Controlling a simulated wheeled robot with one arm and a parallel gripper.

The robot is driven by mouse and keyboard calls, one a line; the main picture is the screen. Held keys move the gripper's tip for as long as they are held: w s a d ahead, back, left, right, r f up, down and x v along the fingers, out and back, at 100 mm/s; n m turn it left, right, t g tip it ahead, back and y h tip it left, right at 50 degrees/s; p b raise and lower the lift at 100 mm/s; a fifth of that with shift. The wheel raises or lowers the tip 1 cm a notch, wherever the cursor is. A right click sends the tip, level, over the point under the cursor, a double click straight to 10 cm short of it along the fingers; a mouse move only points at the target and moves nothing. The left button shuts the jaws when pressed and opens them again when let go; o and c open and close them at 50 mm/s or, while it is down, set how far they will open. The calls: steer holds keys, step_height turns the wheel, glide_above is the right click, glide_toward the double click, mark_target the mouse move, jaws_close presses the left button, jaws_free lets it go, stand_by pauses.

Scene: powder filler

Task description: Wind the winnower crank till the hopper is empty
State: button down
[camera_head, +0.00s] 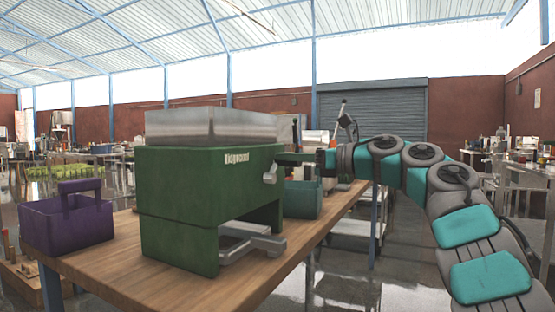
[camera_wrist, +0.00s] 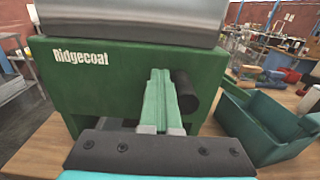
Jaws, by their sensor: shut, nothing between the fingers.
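In the wrist view a dark cylindrical handle (camera_wrist: 185,92) stands out from the green face (camera_wrist: 115,80). My gripper (camera_head: 284,158) is at that side of the machine, its green fingers (camera_wrist: 160,82) shut and empty. They lie just left of the dark handle in the wrist view; I cannot tell whether they touch it.
A purple carrier (camera_head: 68,222) is at the left. The wooden tabletop (camera_head: 200,290) is bare in front.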

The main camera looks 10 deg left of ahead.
mark_target(295, 164)
steer(key=shift+w+d, duration=0.15)
steer(key=shift+w, duration=0.1)
steer(key=shift+w+d+f, duration=0.15)
steer(key=shift+w+f, duration=0.05)
steer(key=shift+w, duration=0.2)
steer(key=shift+w+d+f, duration=0.15)
steer(key=shift+w+f, duration=0.05)
steer(key=shift+w, duration=0.2)
steer(key=shift+w+d+f, duration=0.2)
steer(key=shift+w+f, duration=0.4)
steer(key=shift+f, duration=0.05)
